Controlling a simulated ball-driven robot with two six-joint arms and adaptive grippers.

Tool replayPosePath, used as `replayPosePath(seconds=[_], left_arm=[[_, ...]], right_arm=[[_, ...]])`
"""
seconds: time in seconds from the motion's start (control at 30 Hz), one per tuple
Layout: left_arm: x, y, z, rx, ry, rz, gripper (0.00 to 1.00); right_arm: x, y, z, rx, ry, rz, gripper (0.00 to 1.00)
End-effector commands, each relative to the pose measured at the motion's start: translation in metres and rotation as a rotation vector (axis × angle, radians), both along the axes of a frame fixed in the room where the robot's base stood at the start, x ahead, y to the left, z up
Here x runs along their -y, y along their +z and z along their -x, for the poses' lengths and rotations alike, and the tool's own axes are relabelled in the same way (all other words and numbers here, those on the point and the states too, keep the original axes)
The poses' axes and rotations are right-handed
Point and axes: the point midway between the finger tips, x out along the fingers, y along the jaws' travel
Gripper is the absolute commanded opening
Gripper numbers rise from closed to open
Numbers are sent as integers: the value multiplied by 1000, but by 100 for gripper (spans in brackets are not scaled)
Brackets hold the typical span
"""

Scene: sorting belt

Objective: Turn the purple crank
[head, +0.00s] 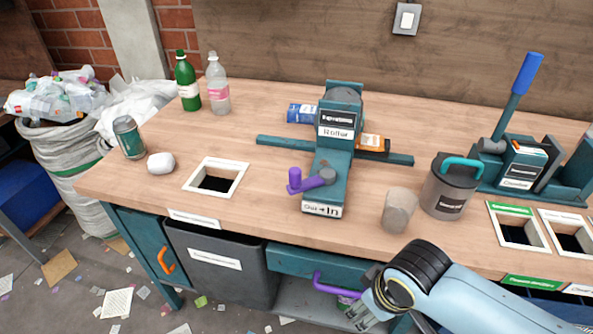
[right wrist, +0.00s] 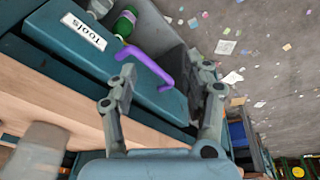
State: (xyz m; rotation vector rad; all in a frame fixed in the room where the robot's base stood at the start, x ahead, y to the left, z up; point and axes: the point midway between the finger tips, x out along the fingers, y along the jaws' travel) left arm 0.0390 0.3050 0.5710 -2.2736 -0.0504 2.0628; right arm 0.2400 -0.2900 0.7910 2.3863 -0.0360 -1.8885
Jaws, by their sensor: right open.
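The purple crank (head: 294,181) sits on the front of the teal roller machine (head: 341,150), which stands mid-table. Its upright knob is at the left end, and a grey hub joins it to the machine above the "In" label. My right gripper (head: 362,308) is open and empty, low in front of the table edge and well apart from the crank. In the right wrist view, its open fingers (right wrist: 163,88) are near a purple handle (right wrist: 146,64) on a teal drawer front labelled "Tools". The crank is not in that view. My left gripper is not in view.
A grey cup (head: 398,210) and a dark lidded pot (head: 447,190) stand right of the roller machine. A lever press (head: 518,165) is further right. A white-rimmed opening (head: 238,167) is left of the crank. Bottles and a can stand at the left.

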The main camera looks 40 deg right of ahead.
Motion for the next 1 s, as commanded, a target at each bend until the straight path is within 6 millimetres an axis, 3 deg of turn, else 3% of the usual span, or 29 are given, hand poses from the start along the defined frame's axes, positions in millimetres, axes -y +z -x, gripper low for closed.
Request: replayPosePath(seconds=[0.03,0.3,0.43,0.77,1.0], left_arm=[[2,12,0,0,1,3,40],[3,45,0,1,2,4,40],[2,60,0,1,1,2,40],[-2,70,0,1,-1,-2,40],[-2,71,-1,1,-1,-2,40]], right_arm=[[-2,29,-6,11,0,-1,50],[-8,145,-31,36,-34,-11,50],[-9,191,-53,27,-97,-29,50],[-2,210,-120,-41,-297,-74,50],[7,220,-196,-117,-507,-116,50]])
